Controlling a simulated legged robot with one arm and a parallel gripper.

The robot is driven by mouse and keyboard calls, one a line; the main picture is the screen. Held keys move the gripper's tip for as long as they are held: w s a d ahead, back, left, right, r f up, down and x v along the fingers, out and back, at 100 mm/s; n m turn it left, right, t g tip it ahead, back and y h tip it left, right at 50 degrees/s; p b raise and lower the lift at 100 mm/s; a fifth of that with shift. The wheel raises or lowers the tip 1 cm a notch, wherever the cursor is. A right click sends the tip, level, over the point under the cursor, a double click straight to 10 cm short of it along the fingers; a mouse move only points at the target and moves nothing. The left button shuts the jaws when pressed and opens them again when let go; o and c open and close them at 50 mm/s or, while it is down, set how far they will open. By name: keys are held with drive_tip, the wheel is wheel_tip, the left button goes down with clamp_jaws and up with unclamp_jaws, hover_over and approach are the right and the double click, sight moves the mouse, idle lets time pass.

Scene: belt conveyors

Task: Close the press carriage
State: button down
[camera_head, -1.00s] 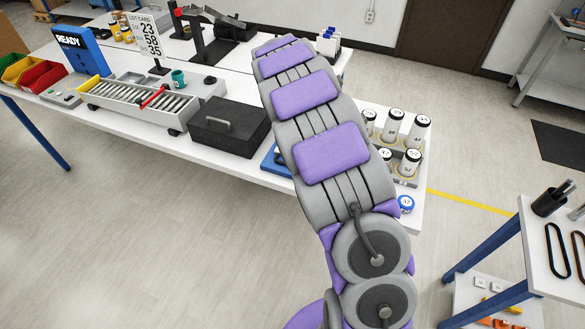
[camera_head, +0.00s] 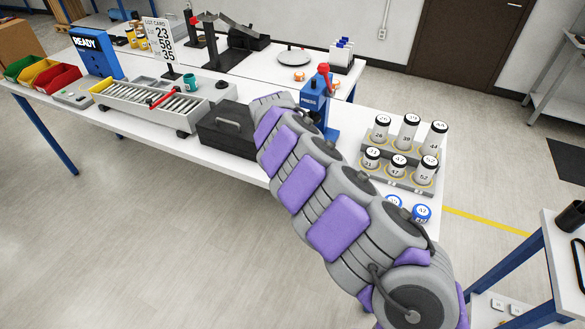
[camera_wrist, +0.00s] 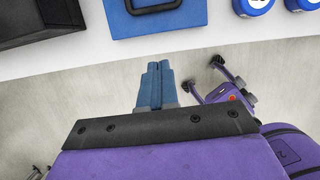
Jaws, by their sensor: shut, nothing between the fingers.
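The blue press (camera_head: 314,100), marked PRESS and topped by a red part (camera_head: 324,73), stands on the white table beyond my arm. In the wrist view a blue flat piece with a black handle, apparently the press carriage (camera_wrist: 196,14), lies at the table edge, at the top of the picture. My gripper (camera_wrist: 158,66) is shut and empty, with its blue-grey fingers together. It appears below the blue piece, over the floor in the picture, with a gap between them. In the head view my arm hides my gripper and the carriage.
A dark box with a handle (camera_head: 226,128) sits left of the press; its corner shows in the wrist view (camera_wrist: 40,20). Numbered bottles in a rack (camera_head: 398,160) and blue-capped jars (camera_head: 422,213) stand to the right. The floor before the table (camera_head: 150,240) is clear.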

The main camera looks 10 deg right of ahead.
drive_tip(key=b+x, duration=0.2)
drive_tip(key=x, duration=0.6)
drive_tip(key=shift+w+a, duration=0.1)
drive_tip(key=shift+w, duration=0.05)
drive_tip(key=shift+w+d+f+b, duration=0.15)
drive_tip(key=shift+w+d+b, duration=0.5)
drive_tip(key=shift+w, duration=0.35)
drive_tip(key=shift+w+d, duration=0.45)
drive_tip(key=shift+d, duration=0.05)
drive_tip(key=shift+w, duration=0.1)
